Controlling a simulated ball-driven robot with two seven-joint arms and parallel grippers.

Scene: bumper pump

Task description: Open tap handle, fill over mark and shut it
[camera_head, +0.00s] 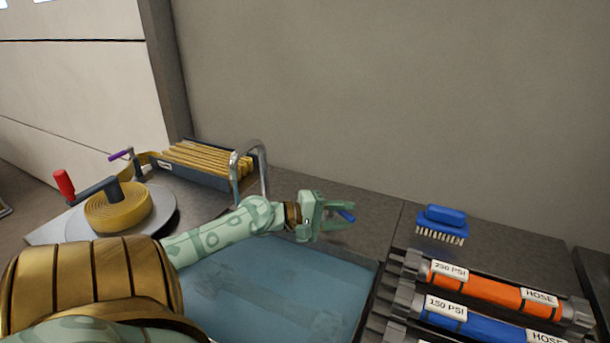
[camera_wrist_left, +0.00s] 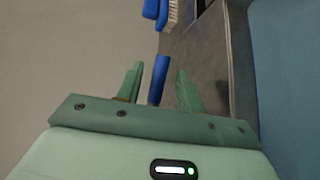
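The handle's mounting is hidden. A curved chrome tap spout (camera_head: 262,160) rises behind the basin (camera_head: 379,275), which holds bluish water (camera_head: 270,290). I cannot make out a fill mark. My right gripper is not in view.
A blue brush (camera_head: 445,215) lies on the counter at the right. Orange (camera_head: 490,290) and blue (camera_head: 475,322) hose tubes lie in racks in front of it. At the left are a yellow hose reel (camera_head: 118,212) and a tray of folded hose (camera_head: 205,160).

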